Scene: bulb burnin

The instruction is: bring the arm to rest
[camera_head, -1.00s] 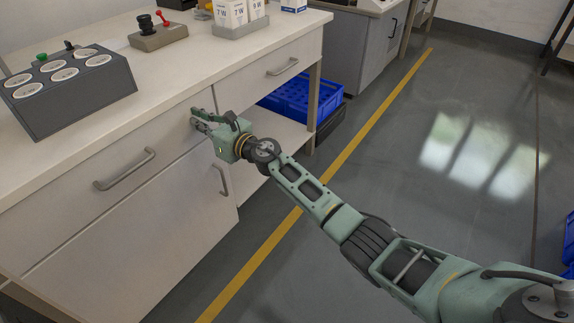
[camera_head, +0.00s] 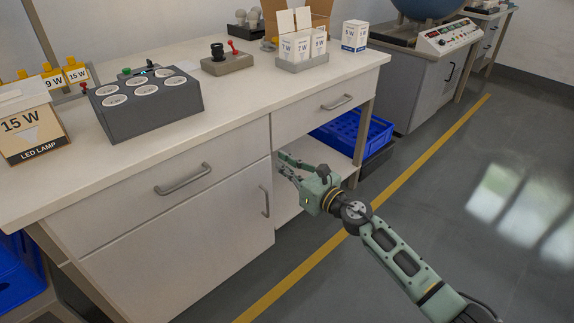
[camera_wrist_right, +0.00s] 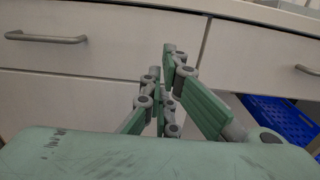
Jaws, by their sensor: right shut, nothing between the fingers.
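My right arm, green with dark joints, reaches up from the lower right in the head view. Its right gripper (camera_head: 286,166) is shut and empty, in front of the cabinet face below the worktop. It is right of the cabinet door handle and below the right drawer. In the right wrist view the gripper fingers (camera_wrist_right: 168,75) point toward the drawer fronts. I cannot tell from the pictures whether the fingertips touch the cabinet. My left gripper is not in view.
The worktop (camera_head: 235,105) carries a grey socket block (camera_head: 160,118), a switch box (camera_head: 227,64), white bulb cartons (camera_head: 302,45) and a lamp box (camera_head: 30,125). Handles (camera_head: 183,180) stick out from the cabinet. A blue crate (camera_head: 352,131) sits on the lower shelf. The floor at right is clear.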

